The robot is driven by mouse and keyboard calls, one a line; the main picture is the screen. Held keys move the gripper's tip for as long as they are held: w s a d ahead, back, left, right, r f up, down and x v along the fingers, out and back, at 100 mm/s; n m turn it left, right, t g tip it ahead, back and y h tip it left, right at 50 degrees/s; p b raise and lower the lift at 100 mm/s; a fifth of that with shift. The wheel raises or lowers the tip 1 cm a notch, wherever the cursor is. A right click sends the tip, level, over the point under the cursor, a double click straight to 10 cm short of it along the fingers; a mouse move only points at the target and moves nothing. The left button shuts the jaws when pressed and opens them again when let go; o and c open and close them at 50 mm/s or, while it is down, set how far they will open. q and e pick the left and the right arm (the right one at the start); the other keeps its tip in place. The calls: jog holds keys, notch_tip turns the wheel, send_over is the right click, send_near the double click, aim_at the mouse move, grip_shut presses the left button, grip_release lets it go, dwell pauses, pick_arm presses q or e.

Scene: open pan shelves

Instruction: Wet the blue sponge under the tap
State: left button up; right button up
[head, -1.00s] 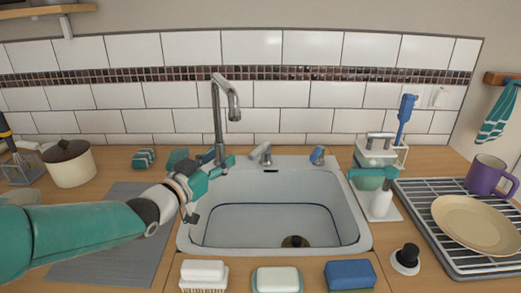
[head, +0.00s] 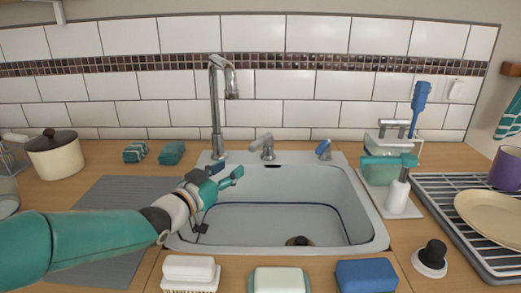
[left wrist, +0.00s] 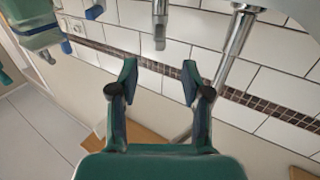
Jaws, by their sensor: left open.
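The blue sponge (head: 366,275) lies on the counter's front edge, right of centre, in the head view. The chrome tap (head: 216,110) rises behind the sink's left part, its spout turned down. No water stream is visible. My left gripper (head: 228,174) is open and empty over the left part of the sink (head: 375,225), apart from the sponge. In the left wrist view its two fingers (left wrist: 159,72) stand spread with nothing between them. The tap spout (left wrist: 160,25) shows beyond them. My right gripper is not in view.
A white brush (head: 188,268) and a white-and-teal block (head: 280,281) lie left of the sponge. A black-knobbed stopper (head: 432,257) and a dish rack (head: 452,205) are at right. A soap dispenser (head: 397,192) stands beside the sink. The basin is clear apart from the drain.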

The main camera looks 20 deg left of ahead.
aim_at(259, 147)
pick_arm(q)
jog(key=p+x, duration=0.2)
jog(key=x, duration=1.3)
jog(key=shift+w, duration=0.1)
grip_shut()
